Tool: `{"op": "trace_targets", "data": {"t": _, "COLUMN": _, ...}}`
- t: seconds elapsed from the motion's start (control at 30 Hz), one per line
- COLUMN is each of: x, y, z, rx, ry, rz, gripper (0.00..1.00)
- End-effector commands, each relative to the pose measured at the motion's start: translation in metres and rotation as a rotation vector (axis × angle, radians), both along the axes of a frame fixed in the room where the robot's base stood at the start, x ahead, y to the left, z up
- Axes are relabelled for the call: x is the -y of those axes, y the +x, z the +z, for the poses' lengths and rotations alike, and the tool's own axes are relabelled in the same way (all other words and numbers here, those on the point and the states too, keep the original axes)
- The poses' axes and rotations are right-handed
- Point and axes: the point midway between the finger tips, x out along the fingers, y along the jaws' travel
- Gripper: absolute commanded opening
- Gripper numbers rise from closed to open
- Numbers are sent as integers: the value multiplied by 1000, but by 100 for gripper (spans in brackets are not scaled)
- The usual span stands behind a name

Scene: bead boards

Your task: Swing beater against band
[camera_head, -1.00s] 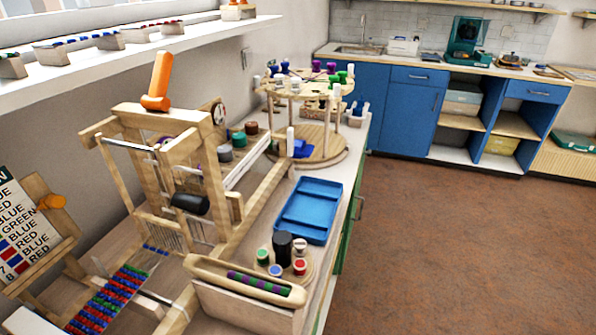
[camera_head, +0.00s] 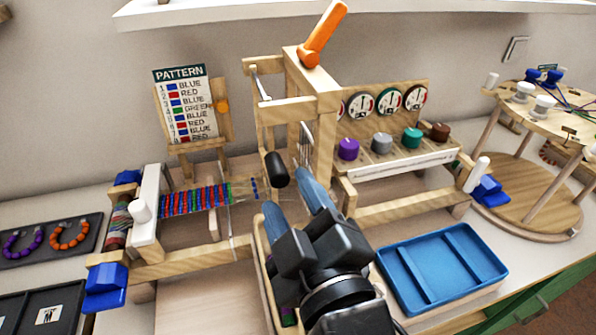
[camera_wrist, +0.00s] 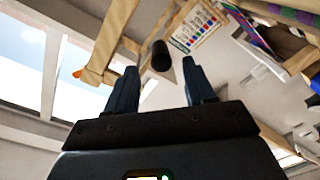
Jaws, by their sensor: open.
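A wooden bead loom stands on the worktop. Its beaded band (camera_head: 195,200), in blue, red and green rows, stretches at the left. The beater's black handle (camera_head: 277,168) hangs in the loom frame, right of the band; the rest of the beater is partly hidden by the frame. My gripper (camera_head: 287,190) is open and empty, its blue-grey fingers pointing up toward the black handle. In the wrist view the handle (camera_wrist: 160,55) lies between and just beyond the open fingertips (camera_wrist: 159,68). I cannot tell whether they touch it.
An orange lever (camera_head: 323,32) tops the loom frame. A pattern card (camera_head: 185,103) stands behind the band. A blue tray (camera_head: 440,266) lies at right, with a round wooden stand (camera_head: 530,200) beyond.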

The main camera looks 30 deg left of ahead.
Motion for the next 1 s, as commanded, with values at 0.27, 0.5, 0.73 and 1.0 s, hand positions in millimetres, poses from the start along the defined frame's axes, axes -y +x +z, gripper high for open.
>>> {"op": "trace_targets", "data": {"t": 0.27, "x": -31, "y": 24, "z": 2, "rx": 0, "ry": 1, "rz": -1, "gripper": 54}}
{"op": "trace_targets", "data": {"t": 0.5, "x": -39, "y": 30, "z": 0, "rx": 0, "ry": 1, "rz": -1, "gripper": 54}}
{"op": "trace_targets", "data": {"t": 0.73, "x": -38, "y": 30, "z": 0, "rx": 0, "ry": 1, "rz": -1, "gripper": 49}}
{"op": "trace_targets", "data": {"t": 1.0, "x": -38, "y": 30, "z": 0, "rx": 0, "ry": 1, "rz": -1, "gripper": 23}}
